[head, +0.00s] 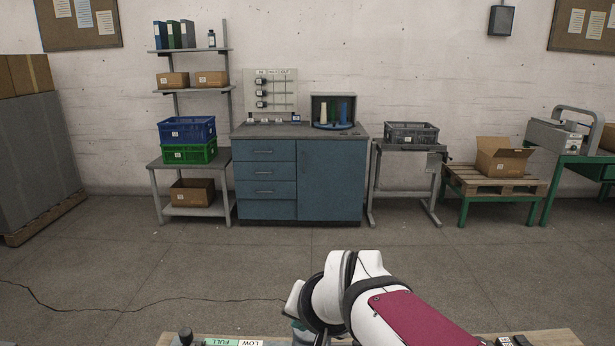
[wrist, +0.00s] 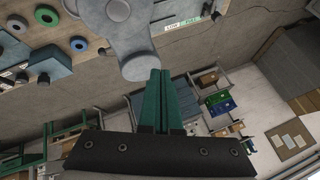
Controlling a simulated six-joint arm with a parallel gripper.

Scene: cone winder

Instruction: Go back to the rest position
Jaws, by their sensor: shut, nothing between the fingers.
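My gripper (wrist: 159,76) shows in the wrist view with its two green fingers pressed together and nothing between them. The fingers are clear of the things around them. In the head view my white and magenta arm reaches up from the bottom edge and bends down at the left; the fingers cannot be made out there. A wooden bench top (head: 553,338) shows along the bottom edge of the head view, mostly out of frame. A FULL and LOW label (head: 233,342) lies on it, left of my arm.
In the wrist view the bench carries a dark blue block (wrist: 50,64) and a green ring (wrist: 47,14). Beyond open floor (head: 180,255) stand a blue cabinet (head: 330,180), a shelf rack (head: 155,185), a grey crate stand (head: 373,190) and a pallet table (head: 490,186).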

